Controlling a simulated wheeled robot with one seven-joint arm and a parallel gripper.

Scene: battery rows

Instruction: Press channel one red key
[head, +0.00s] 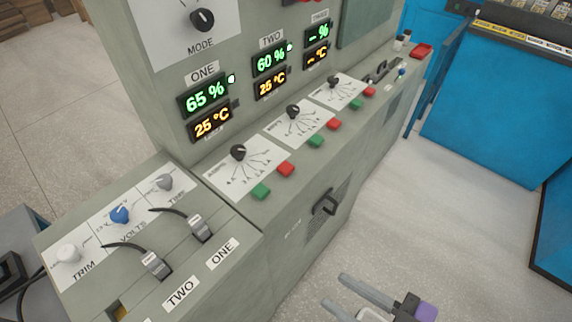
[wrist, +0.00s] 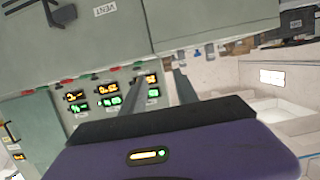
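In the head view the grey console carries a sloped shelf with a dial, a green key and a red key per channel. The channel one red key (head: 285,169) is a small red block right of the channel one green key (head: 261,191), below the ONE display (head: 205,97) reading 65 % and 25 °C. My gripper (head: 337,291) is low at the bottom of the head view, in front of the console and apart from the keys. Its two grey fingers stand apart with nothing between them. The wrist view shows the fingers (wrist: 160,80) and the console upside down.
Red keys for channel two (head: 333,124) and channel three (head: 369,91) sit farther along the shelf. A black handle (head: 325,202) sticks out of the console front. Two levers (head: 155,263) stand on the left panel. Open floor (head: 420,220) lies right of the console, before blue cabinets (head: 490,130).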

